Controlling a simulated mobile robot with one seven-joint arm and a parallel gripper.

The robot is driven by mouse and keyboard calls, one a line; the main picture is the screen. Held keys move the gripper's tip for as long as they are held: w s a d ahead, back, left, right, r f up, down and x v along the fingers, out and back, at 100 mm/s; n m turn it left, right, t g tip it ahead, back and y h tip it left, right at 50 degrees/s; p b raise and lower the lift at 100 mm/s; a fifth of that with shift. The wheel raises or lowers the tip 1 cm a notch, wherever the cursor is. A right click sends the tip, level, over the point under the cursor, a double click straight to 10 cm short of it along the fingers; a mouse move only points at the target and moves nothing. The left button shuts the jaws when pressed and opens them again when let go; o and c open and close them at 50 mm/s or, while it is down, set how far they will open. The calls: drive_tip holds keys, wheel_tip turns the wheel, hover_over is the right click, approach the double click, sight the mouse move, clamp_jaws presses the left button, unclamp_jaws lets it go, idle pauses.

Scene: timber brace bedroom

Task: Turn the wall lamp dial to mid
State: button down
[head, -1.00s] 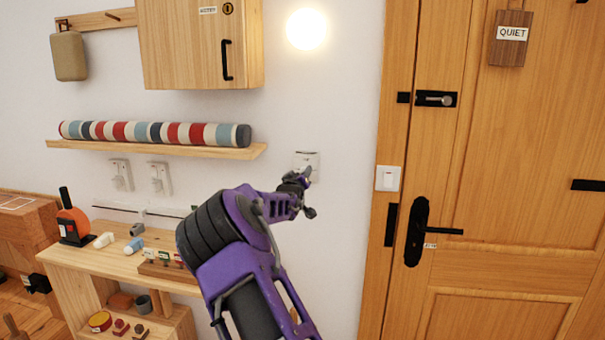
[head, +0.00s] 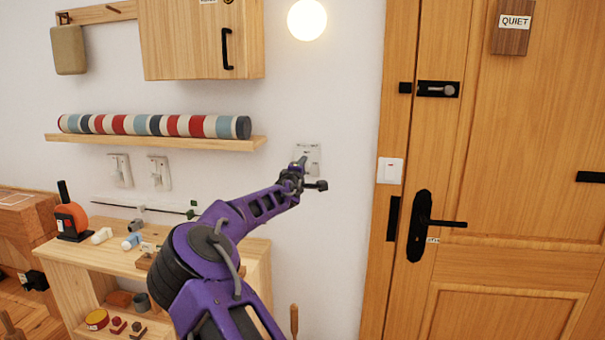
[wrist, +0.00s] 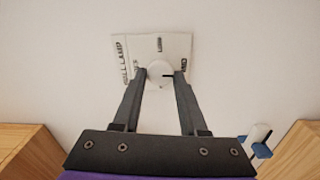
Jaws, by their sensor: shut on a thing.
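The wall lamp dial (wrist: 158,70) is a round white knob on a white plate (wrist: 128,45) with lettering along its left edge in the wrist view. Small marks sit at the plate's top and right. A short dark line on the knob points right in that view. My gripper (wrist: 160,76) is shut on the dial, one finger on each side. In the head view my gripper (head: 302,166) is at the plate (head: 314,152) and hides most of the dial. The round wall lamp (head: 306,20) above is lit.
A door (head: 500,180) with a black handle and a light switch (head: 390,171) stand to the right. A shelf (head: 160,142) with a striped roll is left of the dial, under a wooden cabinet (head: 195,45). A workbench (head: 65,255) is below left.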

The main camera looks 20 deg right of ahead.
drive_tip(key=shift+n+b, duration=0.3)
drive_tip(key=shift+n, duration=0.4)
drive_tip(key=shift+c, duration=2.4)
unclamp_jaws()
drive_tip(key=b+v, duration=0.1)
drive_tip(key=v, duration=1.6)
drive_tip(key=shift+s, duration=0.2)
drive_tip(key=shift+a, duration=0.15)
